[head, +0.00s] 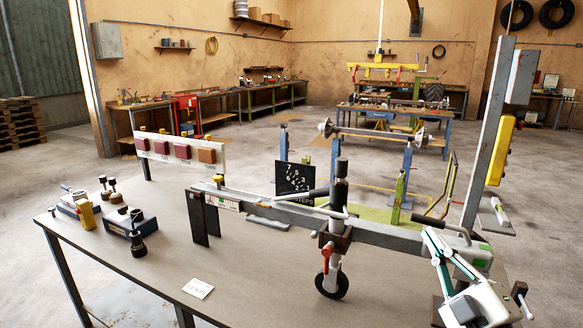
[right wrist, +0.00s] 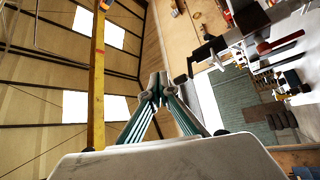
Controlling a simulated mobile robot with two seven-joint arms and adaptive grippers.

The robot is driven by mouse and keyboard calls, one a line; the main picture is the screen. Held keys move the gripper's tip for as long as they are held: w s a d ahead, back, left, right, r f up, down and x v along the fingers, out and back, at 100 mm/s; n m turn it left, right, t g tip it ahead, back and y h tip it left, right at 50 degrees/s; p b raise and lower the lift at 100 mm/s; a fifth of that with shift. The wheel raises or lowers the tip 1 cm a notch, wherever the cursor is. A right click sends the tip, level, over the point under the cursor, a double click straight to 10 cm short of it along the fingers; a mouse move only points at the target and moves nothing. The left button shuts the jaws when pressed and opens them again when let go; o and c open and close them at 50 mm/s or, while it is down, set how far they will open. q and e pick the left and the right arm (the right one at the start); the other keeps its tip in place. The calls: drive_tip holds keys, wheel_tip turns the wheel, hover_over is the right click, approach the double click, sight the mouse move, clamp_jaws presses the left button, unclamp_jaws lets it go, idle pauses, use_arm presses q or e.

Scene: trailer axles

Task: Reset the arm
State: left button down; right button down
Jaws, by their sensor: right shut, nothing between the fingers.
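My right gripper (head: 432,240) is at the lower right of the head view, a white and green gripper raised beside the right end of the grey trailer drawbar. In the right wrist view its fingers (right wrist: 155,88) meet at the tips, with nothing held between them. My left gripper is not in view. The grey drawbar (head: 385,233) with its jockey wheel (head: 332,281) stands along the workbench (head: 235,268), and my right gripper overlaps its right end in the head view. I cannot tell whether they touch.
Blue-based tools (head: 130,228) stand on the bench's left part, near a white card (head: 198,288). A board with red lamps (head: 181,151) rises at the back edge. A grey post with a yellow box (head: 500,150) stands at right. The bench's front middle is mostly clear.

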drive_tip(key=s+d+f+m+g+h, duration=0.4)
drive_tip(key=f, duration=0.6)
drive_tip(key=s+d+f+m+g+h, duration=0.3)
drive_tip(key=d+f+h, duration=0.1)
drive_tip(key=f, duration=0.6)
drive_tip(key=s+d+f+g, duration=0.1)
drive_tip(key=s+f+g, duration=0.7)
drive_tip(key=s+f, duration=0.55)
drive_tip(key=w+a+f+m+t+y, duration=0.1)
drive_tip(key=a+f+m+t+y, duration=0.2)
drive_tip(key=a+f, duration=1)
drive_tip(key=shift+w+a+t+y, duration=0.15)
drive_tip(key=shift+a+t+y, duration=0.35)
drive_tip(key=shift+a+y, duration=1.15)
drive_tip(key=shift+d, duration=0.1)
